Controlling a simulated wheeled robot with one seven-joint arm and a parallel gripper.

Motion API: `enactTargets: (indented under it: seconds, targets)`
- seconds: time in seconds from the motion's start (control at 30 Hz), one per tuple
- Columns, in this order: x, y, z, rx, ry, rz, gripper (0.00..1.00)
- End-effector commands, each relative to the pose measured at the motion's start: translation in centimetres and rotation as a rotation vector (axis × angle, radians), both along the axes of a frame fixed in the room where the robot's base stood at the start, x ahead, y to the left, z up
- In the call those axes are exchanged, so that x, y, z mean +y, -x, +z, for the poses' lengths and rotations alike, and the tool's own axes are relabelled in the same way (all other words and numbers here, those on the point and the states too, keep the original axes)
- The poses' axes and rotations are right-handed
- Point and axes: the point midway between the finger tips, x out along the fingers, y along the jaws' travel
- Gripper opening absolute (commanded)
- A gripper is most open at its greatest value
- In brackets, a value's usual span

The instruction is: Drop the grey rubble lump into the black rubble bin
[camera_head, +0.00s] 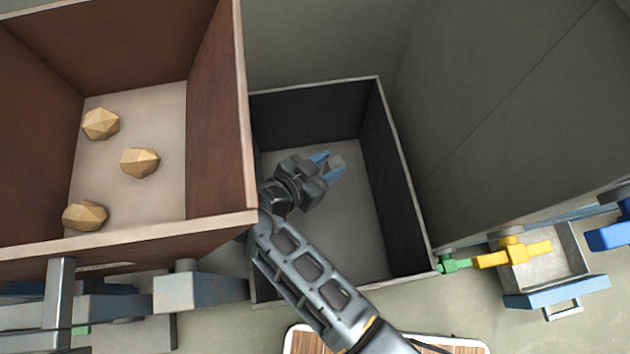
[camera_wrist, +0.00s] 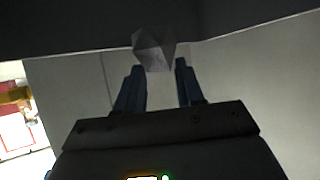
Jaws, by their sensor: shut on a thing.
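The grey rubble lump (camera_head: 337,162) is between the blue fingertips of my gripper (camera_head: 328,166). In the wrist view the faceted lump (camera_wrist: 154,48) sits at the tips of the fingers (camera_wrist: 160,75), which are shut on it. The black rubble bin (camera_head: 405,205) is an open box with dark walls and a pale grey floor. In the head view my gripper and the lump appear within the bin's opening, over its floor. Their height above the floor is hard to tell. My forearm crosses the bin's lower left side.
A brown-red box (camera_head: 217,110) with several tan lumps (camera_head: 140,162) stands directly left of the bin, with higher walls. A large grey panel (camera_head: 500,110) rises on the right. Yellow (camera_head: 512,254), green (camera_head: 454,264) and blue (camera_head: 610,236) handles are at the lower right.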

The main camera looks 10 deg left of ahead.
Motion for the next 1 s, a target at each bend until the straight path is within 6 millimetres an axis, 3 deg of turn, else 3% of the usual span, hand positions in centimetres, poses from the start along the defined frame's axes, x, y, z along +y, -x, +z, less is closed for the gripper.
enactTargets:
  seconds: [0.03,0.2,0.53,0.57,0.83,1.0]
  targets:
    - [0.0,0.0,-1.1,0.000,0.000,0.000,0.04]
    - [0.0,0.0,-2.4,-0.001,-0.001,-0.001,0.04]
    - [0.0,0.0,-2.6,-0.001,-0.002,0.000,0.04]
    - [0.0,0.0,-2.6,-0.001,-0.002,0.000,0.40]
    - [0.0,0.0,-2.6,-0.001,-0.001,-0.001,0.66]
    - [0.0,0.0,-2.6,-0.001,-0.001,-0.001,0.67]
